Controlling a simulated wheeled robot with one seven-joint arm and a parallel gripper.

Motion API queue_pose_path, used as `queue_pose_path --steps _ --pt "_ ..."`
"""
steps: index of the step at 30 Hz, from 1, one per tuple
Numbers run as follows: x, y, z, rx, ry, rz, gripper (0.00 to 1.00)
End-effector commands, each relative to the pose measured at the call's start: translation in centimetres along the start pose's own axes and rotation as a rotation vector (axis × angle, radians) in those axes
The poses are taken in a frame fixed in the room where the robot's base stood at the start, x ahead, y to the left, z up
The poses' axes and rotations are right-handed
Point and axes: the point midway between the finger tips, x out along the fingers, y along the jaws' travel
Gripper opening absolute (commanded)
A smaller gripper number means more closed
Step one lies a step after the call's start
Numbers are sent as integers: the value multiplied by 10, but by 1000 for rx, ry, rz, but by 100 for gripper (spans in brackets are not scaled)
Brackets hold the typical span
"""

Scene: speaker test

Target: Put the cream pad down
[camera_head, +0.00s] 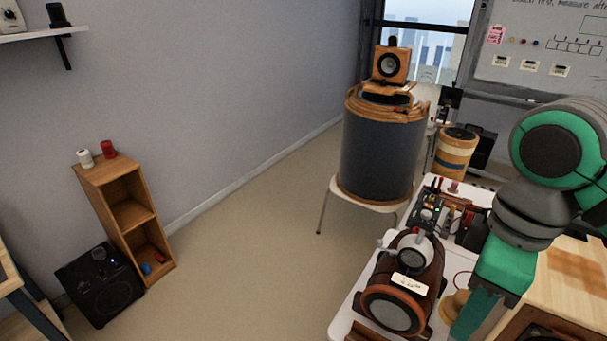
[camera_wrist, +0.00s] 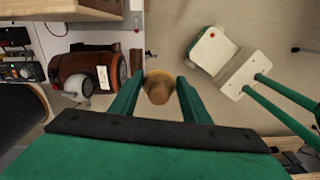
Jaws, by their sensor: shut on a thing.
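My gripper (camera_wrist: 159,82) is shut on a small round tan piece, the cream pad (camera_wrist: 158,92), which sits between the two green fingers in the wrist view. Its face looks tan to brown with a lighter rim. In the head view my gripper (camera_head: 468,316) points down at the lower right, and the pad (camera_head: 453,305) shows partly behind the finger. It is beside the brown barrel-shaped speaker (camera_head: 433,275). I cannot tell how high the pad is above the surfaces below.
A white table (camera_head: 345,319) bears the barrel speaker and several electronic parts. A wooden bench (camera_head: 560,285) stands at the right. A dark drum (camera_head: 378,155) on a white chair stands farther back. A wooden shelf (camera_head: 128,215) and black speaker (camera_head: 99,284) stand left; the middle floor is clear.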

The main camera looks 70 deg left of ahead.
Motion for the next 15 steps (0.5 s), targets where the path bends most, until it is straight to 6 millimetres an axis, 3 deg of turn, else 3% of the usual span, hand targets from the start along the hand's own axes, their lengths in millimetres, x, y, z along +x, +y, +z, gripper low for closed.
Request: queue_pose_path --steps 11,15 --pt "72 4 29 269 5 -5 22" --pt "111 7 45 419 7 -8 22"
